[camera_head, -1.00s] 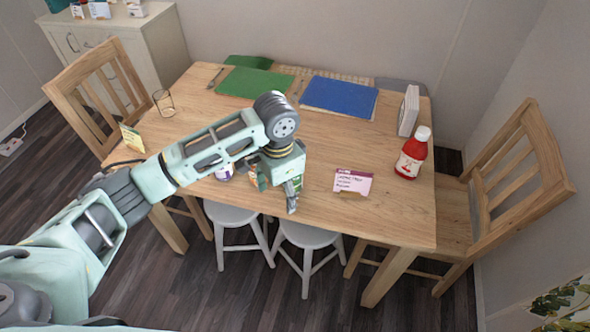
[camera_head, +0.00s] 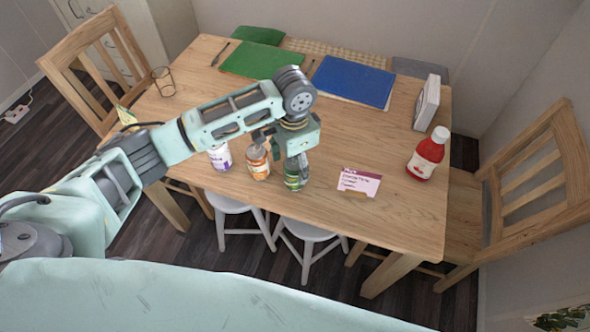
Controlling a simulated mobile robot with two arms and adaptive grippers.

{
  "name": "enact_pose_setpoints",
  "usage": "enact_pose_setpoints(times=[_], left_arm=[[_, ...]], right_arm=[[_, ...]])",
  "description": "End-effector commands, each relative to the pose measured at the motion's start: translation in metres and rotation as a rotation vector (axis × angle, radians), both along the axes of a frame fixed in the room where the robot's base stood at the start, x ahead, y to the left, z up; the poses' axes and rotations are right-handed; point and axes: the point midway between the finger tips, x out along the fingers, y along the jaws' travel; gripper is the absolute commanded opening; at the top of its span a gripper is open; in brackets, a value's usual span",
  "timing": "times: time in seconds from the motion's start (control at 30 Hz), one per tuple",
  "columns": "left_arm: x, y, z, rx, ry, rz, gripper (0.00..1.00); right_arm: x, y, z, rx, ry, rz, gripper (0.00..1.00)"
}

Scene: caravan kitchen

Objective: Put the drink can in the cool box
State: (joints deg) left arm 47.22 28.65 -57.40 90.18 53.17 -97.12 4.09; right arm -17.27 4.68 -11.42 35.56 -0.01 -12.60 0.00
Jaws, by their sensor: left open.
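My left arm reaches over the table from the left, and its gripper (camera_head: 284,156) is open above the front edge area. A green-labelled container (camera_head: 294,176) stands directly below and between or just behind the fingers; I cannot tell which. Left of it stand an orange-labelled jar (camera_head: 258,164) and a purple-labelled jar (camera_head: 220,157). None of these can be surely told to be the drink can, as the gripper partly covers the green one. No cool box shows. My right gripper does not show.
The wooden table (camera_head: 240,110) also bears a pink-and-white card (camera_head: 358,182), a red bottle (camera_head: 428,155), a white upright box (camera_head: 427,103), green (camera_head: 251,60) and blue (camera_head: 352,82) mats and a glass (camera_head: 163,81). Chairs stand at both ends, stools (camera_head: 308,232) in front.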

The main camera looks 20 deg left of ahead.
Motion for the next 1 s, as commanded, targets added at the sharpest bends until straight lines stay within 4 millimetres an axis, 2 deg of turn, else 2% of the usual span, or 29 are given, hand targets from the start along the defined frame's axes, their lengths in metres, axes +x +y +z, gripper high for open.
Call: enact_pose_setpoints(times=[0.13,0.3,0.6,1.0], left_arm=[[0.001,-0.002,-0.020,0.001,0.003,-0.001,0.63],[0.002,-0.002,-0.043,0.001,0.000,0.000,0.63],[0.003,-0.002,-0.049,0.001,-0.002,-0.001,0.63],[0.003,-0.002,-0.049,0.001,-0.002,-0.001,0.29]], right_arm=[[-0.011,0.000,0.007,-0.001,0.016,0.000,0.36],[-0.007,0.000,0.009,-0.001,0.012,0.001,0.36],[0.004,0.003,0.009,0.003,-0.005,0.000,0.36],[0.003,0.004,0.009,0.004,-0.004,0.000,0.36]])
